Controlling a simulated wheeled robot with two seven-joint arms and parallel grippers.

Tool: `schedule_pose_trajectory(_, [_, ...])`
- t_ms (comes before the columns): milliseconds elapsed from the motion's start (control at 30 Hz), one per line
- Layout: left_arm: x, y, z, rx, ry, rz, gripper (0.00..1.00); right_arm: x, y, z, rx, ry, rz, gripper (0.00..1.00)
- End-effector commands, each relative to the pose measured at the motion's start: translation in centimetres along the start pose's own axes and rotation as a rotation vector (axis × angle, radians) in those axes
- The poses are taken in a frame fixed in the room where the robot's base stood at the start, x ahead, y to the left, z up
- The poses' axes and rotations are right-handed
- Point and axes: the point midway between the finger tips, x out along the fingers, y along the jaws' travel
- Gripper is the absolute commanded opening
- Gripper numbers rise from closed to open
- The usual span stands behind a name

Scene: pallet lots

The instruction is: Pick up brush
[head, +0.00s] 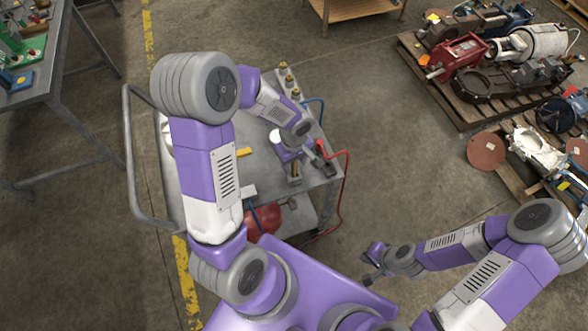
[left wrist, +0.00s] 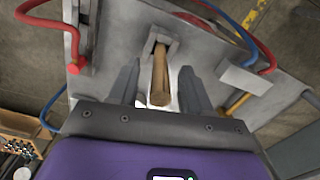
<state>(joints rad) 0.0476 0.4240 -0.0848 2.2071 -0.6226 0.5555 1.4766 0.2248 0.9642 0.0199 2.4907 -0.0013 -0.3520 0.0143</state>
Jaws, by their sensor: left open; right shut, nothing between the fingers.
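A wooden handle (left wrist: 160,78), apparently the brush, sits in a grey metal bracket (left wrist: 157,42) on the cart in the left wrist view. Its bristles are not visible. My left gripper (left wrist: 158,88) is open, with one finger on each side of the handle's near end and gaps on both sides. In the head view, my left gripper (head: 294,168) is over the right part of the metal cart (head: 222,188), and I cannot make out the brush there. My right gripper (head: 370,280) is shut and empty, away from the cart over the floor.
Red (head: 346,185) and blue cables hang at the cart's right edge. Brass-topped fittings (head: 289,80) stand along its far side. A red object (head: 264,222) is on the lower shelf. A pallet with machine parts (head: 455,105) is at right, a workbench (head: 42,75) at left.

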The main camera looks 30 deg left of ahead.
Motion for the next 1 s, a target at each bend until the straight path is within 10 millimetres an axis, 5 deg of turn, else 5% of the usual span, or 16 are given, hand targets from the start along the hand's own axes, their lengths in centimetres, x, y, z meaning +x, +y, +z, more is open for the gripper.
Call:
schedule_pose_trajectory(333, [1.15, -0.02, 0.02, 0.000, 0.000, 0.000, 0.48, 0.18, 0.07, -0.01, 0.000, 0.000, 0.000, 0.00])
schedule_pose_trajectory(667, [1.13, -0.02, 0.02, 0.000, 0.000, 0.000, 0.00, 0.18, 0.07, -0.01, 0.000, 0.000, 0.000, 0.00])
schedule_pose_trajectory(1000, [0.79, 0.01, -0.01, -0.001, 0.001, 0.002, 0.00, 0.12, 0.05, 0.00, 0.000, 0.000, 0.000, 0.00])
